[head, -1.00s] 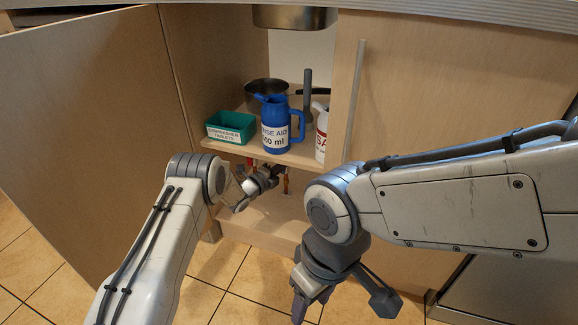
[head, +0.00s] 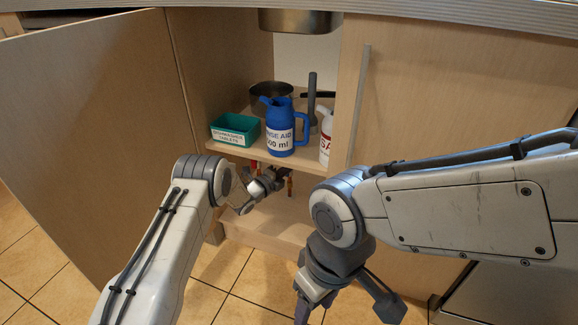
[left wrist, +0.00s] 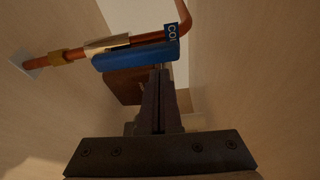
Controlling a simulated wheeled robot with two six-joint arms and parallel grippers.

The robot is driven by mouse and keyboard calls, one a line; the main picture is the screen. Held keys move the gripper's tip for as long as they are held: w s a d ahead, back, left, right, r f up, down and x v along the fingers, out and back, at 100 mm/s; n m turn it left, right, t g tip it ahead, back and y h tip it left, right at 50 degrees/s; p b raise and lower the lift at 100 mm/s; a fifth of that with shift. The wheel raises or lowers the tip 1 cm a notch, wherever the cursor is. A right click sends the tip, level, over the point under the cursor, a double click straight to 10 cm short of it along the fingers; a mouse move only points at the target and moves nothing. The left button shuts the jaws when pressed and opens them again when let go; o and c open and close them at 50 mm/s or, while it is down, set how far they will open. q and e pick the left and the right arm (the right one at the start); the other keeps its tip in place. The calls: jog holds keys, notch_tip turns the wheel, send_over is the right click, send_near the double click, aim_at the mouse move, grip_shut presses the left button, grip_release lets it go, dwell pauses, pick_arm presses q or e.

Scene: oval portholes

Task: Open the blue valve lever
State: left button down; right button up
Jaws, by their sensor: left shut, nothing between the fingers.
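The blue valve lever (left wrist: 135,58) shows in the left wrist view, lying roughly along a copper pipe (left wrist: 150,38) that comes out of the cabinet wall. My left gripper (left wrist: 160,74) is shut and empty. Its fingertips are just below the lever; whether they touch it I cannot tell. In the head view my left gripper (head: 266,184) is under the shelf inside the cabinet, and the lever is not visible there. My right gripper (head: 302,306) hangs outside, low in front of the cabinet, its fingertips partly cut off.
The shelf (head: 235,149) above holds a green tablets box (head: 234,131), a blue rinse aid jug (head: 279,128), a white bottle (head: 326,145) and a pan (head: 270,91). The left door (head: 95,120) stands open. Cabinet walls flank my left gripper closely.

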pick_arm(q)
jog(key=s+a+p, duration=0.4)
jog(key=s+p, duration=0.1)
jog(key=s, duration=0.4)
jog(key=s+a+r+n+g+y, duration=0.3)
jog(key=a+r+n+y, duration=0.6)
jog(key=a+n, duration=0.35)
jog(key=s+a+r+n+g+y, duration=0.1)
jog(key=s+a+r+n+g, duration=0.1)
jog(key=s+n, duration=0.5)
jog(key=s+a+r+n+g+y, duration=0.1)
jog(key=s+a+n+g, duration=0.15)
jog(key=s, duration=0.95)
jog(key=s+a+r+n+g+y, duration=0.1)
jog(key=s+r+n+g, duration=0.15)
jog(key=s+n, duration=0.5)
jog(key=s+d+r+m+g+h+p, duration=0.1)
jog(key=s+d+r+m+g+p, duration=0.2)
jog(key=s+d+r+m+p, duration=0.9)
notch_tip(320, 180, up, 38)
jog(key=s+d+n+p, duration=0.2)
jog(key=p, duration=3.1)
jog(key=shift+s+r+n+p, duration=0.25)
jog(key=shift+s+n+p, duration=0.1)
jog(key=shift+s+p, duration=0.05)
